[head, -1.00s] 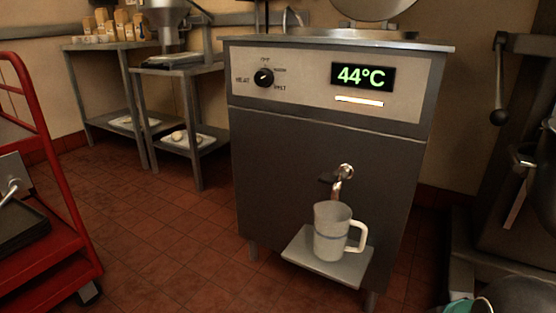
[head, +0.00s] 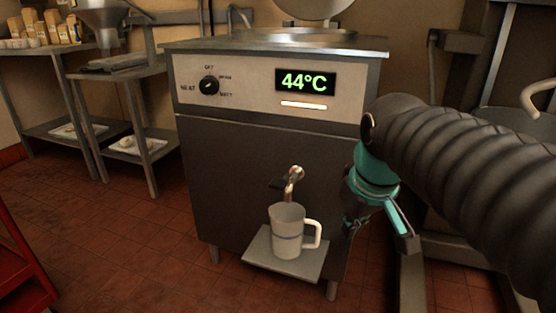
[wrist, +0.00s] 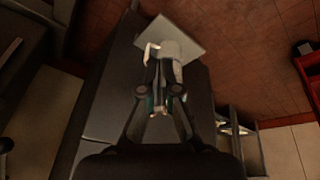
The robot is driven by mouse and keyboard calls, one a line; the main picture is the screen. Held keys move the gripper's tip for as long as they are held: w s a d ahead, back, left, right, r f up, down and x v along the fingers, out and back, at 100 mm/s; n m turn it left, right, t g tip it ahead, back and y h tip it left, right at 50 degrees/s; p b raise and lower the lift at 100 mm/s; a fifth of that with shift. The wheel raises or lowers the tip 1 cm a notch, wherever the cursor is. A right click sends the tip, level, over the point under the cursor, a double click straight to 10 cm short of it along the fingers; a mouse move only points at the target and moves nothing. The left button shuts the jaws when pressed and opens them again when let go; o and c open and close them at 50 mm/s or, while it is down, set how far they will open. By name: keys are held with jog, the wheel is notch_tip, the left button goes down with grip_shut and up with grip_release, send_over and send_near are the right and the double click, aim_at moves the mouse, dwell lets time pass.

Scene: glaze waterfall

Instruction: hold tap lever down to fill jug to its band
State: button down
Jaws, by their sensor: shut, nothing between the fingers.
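A white jug (head: 287,236) with a grey band stands upright on a small shelf (head: 262,250) at the front of the grey machine, handle to the right. How full the jug is cannot be seen. My gripper (head: 349,222) is right of the jug and tap in the head view, apart from both. In the wrist view my gripper (wrist: 162,62) is shut, and its fingers cover part of the jug (wrist: 178,53); the tap is hard to make out there.
The machine's panel has a knob (head: 208,86) and a display (head: 305,82) reading 44°C. A red cart (head: 20,265) stands at lower left, steel tables (head: 120,75) at back left. Other equipment (head: 460,60) is on the right. The tiled floor at left is clear.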

jog(key=w+a+r+n+g+p, duration=0.2)
jog(key=w+a+r+n+p, duration=0.3)
jog(key=w+r, duration=0.55)
notch_tip(320, 180, up, 3)
jog(key=n+g+p, duration=0.2)
jog(key=n+p, duration=0.1)
jog(key=n, duration=0.1)
send_over(278, 182)
jog(key=shift+w+f, duration=0.1)
jog(key=shift+f, duration=0.05)
notch_tip(278, 182, down, 14)
jog(key=shift+b, duration=1.1)
jog(key=shift+f+b, duration=0.15)
jog(key=shift+b, duration=0.15)
